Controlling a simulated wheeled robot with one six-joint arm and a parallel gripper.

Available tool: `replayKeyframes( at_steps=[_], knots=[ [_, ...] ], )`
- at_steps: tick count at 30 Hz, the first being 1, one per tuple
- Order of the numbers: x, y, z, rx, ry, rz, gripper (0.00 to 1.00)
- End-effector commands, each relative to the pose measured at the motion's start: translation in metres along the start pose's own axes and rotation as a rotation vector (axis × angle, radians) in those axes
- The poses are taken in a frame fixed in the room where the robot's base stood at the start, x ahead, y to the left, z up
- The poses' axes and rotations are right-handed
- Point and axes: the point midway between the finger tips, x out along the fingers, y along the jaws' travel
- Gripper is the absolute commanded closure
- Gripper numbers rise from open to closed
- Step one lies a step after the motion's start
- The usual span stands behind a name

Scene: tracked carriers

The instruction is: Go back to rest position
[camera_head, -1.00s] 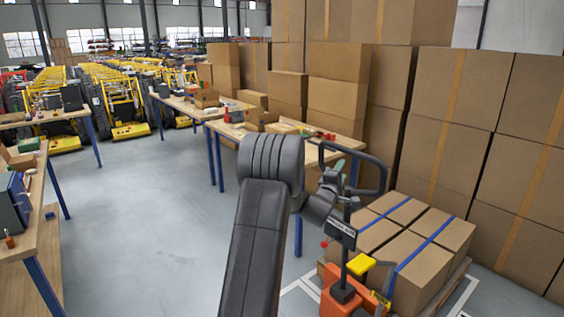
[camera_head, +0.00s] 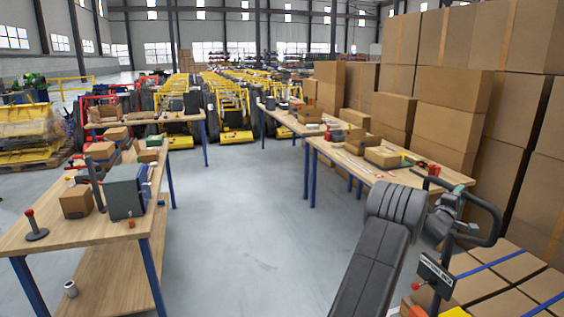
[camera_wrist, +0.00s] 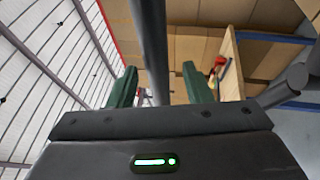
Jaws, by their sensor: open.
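My gripper (camera_wrist: 159,70) shows in the wrist view with its two green fingers spread apart. A dark upright bar (camera_wrist: 153,40) passes between or behind the fingers; I cannot tell whether they touch it. In the head view my dark arm reaches to the lower right, and its end is beside the black loop handle (camera_head: 494,222) of a pallet truck. My wrist and the handle overlap there, so the fingers are mostly hidden. The truck's black label plate (camera_head: 434,273) is below the handle.
Strapped cartons (camera_head: 497,271) stand at the lower right, with tall carton stacks (camera_head: 455,102) behind. A workbench (camera_head: 350,160) lies beyond my arm and another workbench (camera_head: 95,220) is at left. The grey floor (camera_head: 240,230) between them is clear. Yellow machines (camera_head: 232,120) fill the back.

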Motion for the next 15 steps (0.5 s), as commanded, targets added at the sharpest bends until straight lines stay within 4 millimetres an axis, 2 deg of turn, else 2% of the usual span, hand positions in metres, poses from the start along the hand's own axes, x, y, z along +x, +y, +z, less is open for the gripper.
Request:
replayKeyframes(
  at_steps=[6, 15],
  knots=[
    [0.023, 0.001, 0.001, 0.0, -0.001, 0.0, 0.55],
    [0.034, 0.001, 0.0, 0.0, 0.0, 0.001, 0.55]
  ],
)
